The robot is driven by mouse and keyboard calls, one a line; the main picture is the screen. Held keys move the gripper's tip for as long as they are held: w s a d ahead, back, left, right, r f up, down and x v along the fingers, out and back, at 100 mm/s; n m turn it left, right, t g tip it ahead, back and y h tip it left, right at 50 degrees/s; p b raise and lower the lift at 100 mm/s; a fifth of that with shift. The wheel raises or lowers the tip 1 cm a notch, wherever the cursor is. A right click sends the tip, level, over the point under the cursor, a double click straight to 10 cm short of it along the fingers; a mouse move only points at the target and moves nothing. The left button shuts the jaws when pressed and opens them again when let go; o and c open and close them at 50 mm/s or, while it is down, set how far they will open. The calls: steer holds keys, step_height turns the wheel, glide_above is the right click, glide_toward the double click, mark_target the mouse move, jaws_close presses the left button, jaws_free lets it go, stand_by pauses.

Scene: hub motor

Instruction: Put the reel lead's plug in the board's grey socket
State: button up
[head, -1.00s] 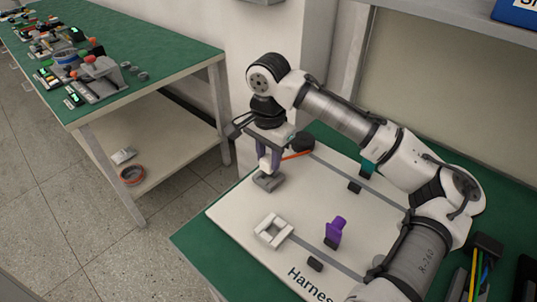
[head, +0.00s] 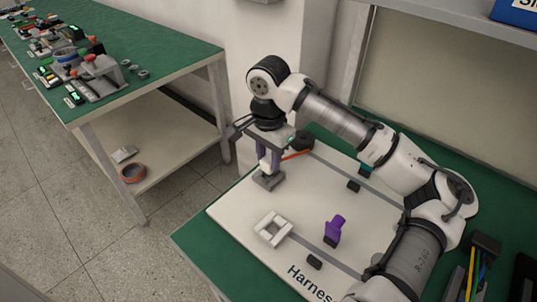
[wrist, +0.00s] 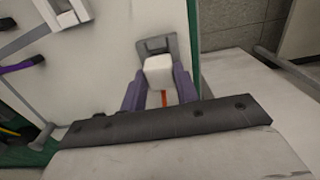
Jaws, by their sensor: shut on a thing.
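My gripper (head: 268,167) is shut on the white plug (wrist: 158,72), its purple fingers on either side of it. The plug is directly over the grey socket (head: 268,181) at the board's (head: 228,212) far left part. The socket also shows just beyond the plug in the wrist view (wrist: 150,47). Plug and socket look very close or touching; I cannot tell whether the plug is seated. The orange-red lead (head: 296,155) runs from the gripper towards a dark round reel (head: 303,142), and a bit shows between the fingers in the wrist view.
A white square frame (head: 262,232) and a purple piece (head: 334,230) stand on the board, with small black blocks along grey strips. Coloured wires (head: 478,270) are in a dark holder at right. Another green bench (head: 140,45) stands at left across a floor gap.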

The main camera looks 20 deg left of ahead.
steer(key=shift+f+b, duration=0.3)
steer(key=shift+f, duration=0.8)
stand_by(0.6)
steer(key=o, duration=1.1)
step_height(320, 180, up, 14)
steer(key=shift+f, duration=0.1)
